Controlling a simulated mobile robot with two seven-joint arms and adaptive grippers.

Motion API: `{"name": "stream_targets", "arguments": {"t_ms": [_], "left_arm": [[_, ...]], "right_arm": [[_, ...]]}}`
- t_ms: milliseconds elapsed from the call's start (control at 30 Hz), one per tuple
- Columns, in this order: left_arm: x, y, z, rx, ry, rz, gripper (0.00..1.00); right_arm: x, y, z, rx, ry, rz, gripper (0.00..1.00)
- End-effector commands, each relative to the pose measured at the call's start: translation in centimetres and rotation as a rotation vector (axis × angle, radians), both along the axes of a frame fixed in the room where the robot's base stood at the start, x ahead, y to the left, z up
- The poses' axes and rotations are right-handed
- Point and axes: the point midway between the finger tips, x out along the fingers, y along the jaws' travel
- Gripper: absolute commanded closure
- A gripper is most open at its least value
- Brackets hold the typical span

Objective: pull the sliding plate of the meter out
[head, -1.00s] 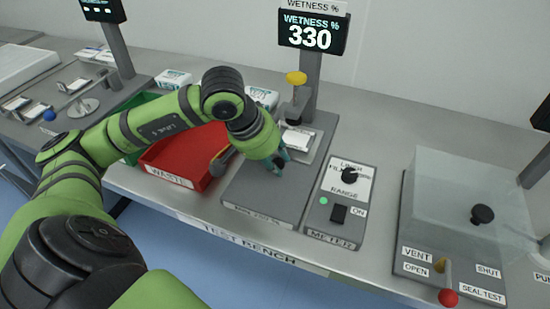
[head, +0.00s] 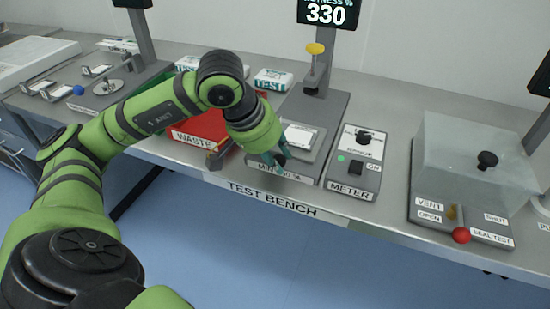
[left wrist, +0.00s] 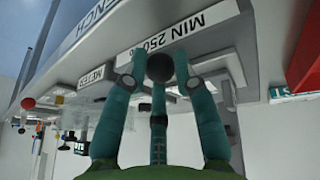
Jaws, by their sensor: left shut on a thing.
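The meter's sliding plate (head: 317,152) is a grey plate with a white pad (head: 300,136) on it. It sits near the front of the meter's grey base (head: 331,108), below the yellow-topped press and the display (head: 327,14) reading 330. My left gripper (head: 275,158) is at the plate's front side, close to the bench's front edge. In the left wrist view its teal fingers (left wrist: 160,72) are shut on a dark round knob (left wrist: 160,66). The fingers partly hide the knob in the head view. My right gripper is not in view.
The meter's control box (head: 354,170) with a lit green lamp stands to the right. A red waste bin (head: 203,130) is left of the base, partly behind my arm. A clear seal-test chamber (head: 462,155) stands further right. Open floor lies in front of the bench.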

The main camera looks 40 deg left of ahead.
Motion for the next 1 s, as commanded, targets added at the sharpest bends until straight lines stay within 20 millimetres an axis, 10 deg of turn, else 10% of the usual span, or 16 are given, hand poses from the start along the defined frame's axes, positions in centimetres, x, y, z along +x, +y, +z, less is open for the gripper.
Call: {"name": "stream_targets", "arguments": {"t_ms": [133, 167, 200, 633, 1000], "left_arm": [[0.0, 0.0, 0.0, 0.000, 0.000, 0.001, 1.00], [0.0, 0.0, 0.0, 0.000, 0.000, 0.001, 0.60], [0.0, 0.0, 0.0, 0.000, 0.001, 0.001, 0.48], [-0.2, 0.1, 0.7, 0.000, -0.005, 0.002, 0.48], [-2.9, 1.3, 7.4, -0.001, -0.008, 0.002, 0.48]], "right_arm": [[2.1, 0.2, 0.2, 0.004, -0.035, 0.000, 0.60], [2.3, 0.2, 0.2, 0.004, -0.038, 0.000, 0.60], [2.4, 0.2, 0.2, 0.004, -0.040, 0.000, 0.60], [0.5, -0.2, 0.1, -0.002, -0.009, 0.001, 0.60], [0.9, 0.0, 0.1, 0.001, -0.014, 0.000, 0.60]]}}
